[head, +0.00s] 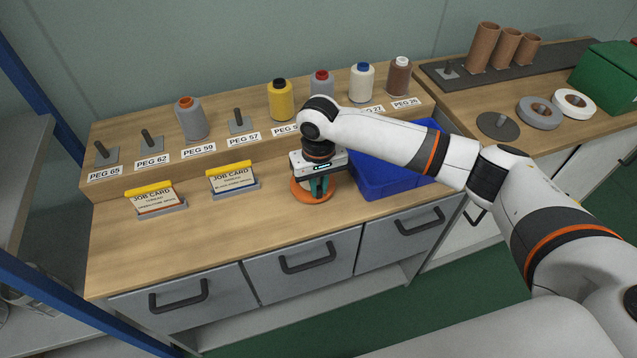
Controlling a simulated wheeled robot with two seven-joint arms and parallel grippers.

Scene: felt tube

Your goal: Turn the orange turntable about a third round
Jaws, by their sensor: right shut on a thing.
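The orange turntable (301,197) is a round disc on the wooden bench, left of the blue bin. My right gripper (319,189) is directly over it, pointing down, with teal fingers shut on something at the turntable. The gripper and wrist hide most of the disc's top and whatever the fingers hold, so I cannot make out the gripped part. My left gripper is not in view.
A blue bin (372,180) stands just right of the turntable, partly behind my right arm. Two job card holders (233,179) stand to the left. A raised shelf behind carries pegs and thread spools (281,100). The bench front left is clear.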

